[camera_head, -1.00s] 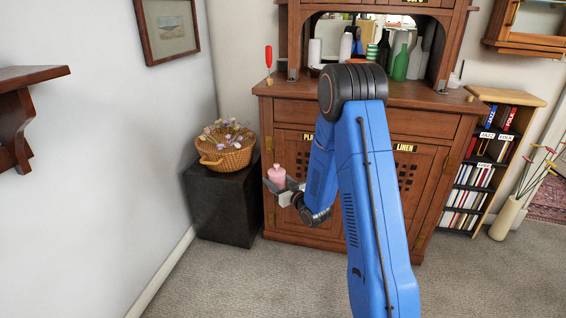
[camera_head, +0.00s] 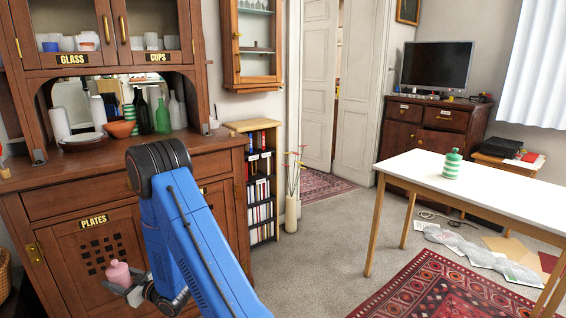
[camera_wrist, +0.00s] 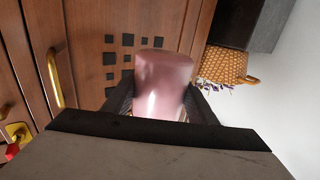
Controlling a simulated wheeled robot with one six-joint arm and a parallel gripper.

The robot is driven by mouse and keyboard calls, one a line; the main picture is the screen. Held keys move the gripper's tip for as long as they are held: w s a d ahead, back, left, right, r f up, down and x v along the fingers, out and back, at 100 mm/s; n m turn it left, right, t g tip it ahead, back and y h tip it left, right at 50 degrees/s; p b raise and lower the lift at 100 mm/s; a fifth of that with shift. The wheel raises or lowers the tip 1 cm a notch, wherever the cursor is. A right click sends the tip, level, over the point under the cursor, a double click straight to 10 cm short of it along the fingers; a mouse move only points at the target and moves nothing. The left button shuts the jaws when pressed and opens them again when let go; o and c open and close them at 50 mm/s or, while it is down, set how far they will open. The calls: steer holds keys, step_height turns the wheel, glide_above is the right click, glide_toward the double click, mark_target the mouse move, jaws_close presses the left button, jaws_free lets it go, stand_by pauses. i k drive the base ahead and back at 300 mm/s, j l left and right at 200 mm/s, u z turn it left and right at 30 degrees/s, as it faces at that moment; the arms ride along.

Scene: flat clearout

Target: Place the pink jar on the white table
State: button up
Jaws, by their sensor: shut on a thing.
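The pink jar (camera_head: 119,274) is held upright in my gripper (camera_head: 134,292) at the lower left of the head view, in front of the wooden cabinet. In the wrist view the pink jar (camera_wrist: 163,85) sits between the two dark fingers of my gripper (camera_wrist: 160,104), which are shut on it. The white table (camera_head: 480,178) stands at the right of the head view, well apart from my gripper. A green and white striped jar (camera_head: 452,163) stands on its top.
The wooden cabinet (camera_head: 60,205) is close behind my arm. A narrow bookshelf (camera_head: 262,180) and a vase with stems (camera_head: 291,210) stand to its right. A wicker basket (camera_wrist: 222,65) shows in the wrist view.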

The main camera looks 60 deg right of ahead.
mark_target(504, 196)
steer(key=i+j+z, duration=0.1)
steer(key=z, duration=0.3)
steer(key=i+j+z, duration=0.1)
steer(key=z, duration=0.35)
steer(key=i+j+z, duration=0.1)
steer(key=z, duration=0.3)
steer(key=j, duration=0.1)
